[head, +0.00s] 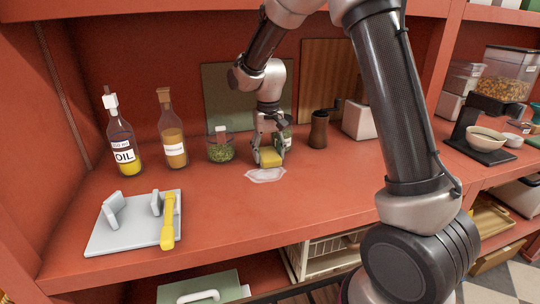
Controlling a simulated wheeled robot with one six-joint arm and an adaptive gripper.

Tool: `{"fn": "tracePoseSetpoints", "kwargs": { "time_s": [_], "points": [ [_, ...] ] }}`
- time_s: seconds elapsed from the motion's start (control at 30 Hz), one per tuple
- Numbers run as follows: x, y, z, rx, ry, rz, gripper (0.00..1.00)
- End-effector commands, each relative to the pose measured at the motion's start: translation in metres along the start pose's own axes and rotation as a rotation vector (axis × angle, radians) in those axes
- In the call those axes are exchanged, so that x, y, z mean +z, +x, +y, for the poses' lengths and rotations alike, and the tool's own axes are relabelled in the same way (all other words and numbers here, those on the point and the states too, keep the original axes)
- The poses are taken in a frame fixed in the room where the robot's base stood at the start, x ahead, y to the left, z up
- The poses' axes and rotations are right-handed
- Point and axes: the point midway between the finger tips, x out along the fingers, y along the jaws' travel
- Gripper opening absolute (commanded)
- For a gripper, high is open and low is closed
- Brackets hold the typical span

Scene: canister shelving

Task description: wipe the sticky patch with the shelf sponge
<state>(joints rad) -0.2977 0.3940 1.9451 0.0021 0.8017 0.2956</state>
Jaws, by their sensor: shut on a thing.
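My gripper (269,147) points down over the red shelf (330,188), with its fingers around a yellow sponge (271,157). The sponge is at the far edge of the sticky patch (265,175), a pale, glossy, irregular smear on the shelf. I cannot tell whether the sponge touches the patch or hovers slightly above it. The gripper fingers and arm hide part of what stands behind them.
An oil bottle (123,143), an amber bottle (172,138) and a glass jar of green herbs (221,149) stand to the left. A grey board (130,235) with a yellow-handled tool (168,220) lies front left. A dark grinder (318,130) and white box (358,120) stand right.

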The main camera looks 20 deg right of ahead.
Motion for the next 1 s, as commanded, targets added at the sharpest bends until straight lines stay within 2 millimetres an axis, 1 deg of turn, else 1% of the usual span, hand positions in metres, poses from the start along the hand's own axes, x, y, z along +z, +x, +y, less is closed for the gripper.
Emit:
{"fn": "tracePoseSetpoints", "kwargs": {
  "time_s": [0.17,0.4,0.53,0.67,0.83,1.0],
  "points": [
    [-0.001,0.001,-0.004,0.0,-0.001,0.0,0.38],
    [-0.001,0.003,-0.025,0.0,-0.002,-0.001,0.38],
    [0.001,0.003,-0.03,0.0,0.0,-0.001,0.38],
    [0.01,0.002,-0.03,0.0,0.0,-0.002,0.38],
    [0.027,0.002,-0.029,0.0,0.0,-0.003,0.38],
    [0.036,0.002,-0.029,0.001,0.001,-0.004,0.38]
  ]
}}
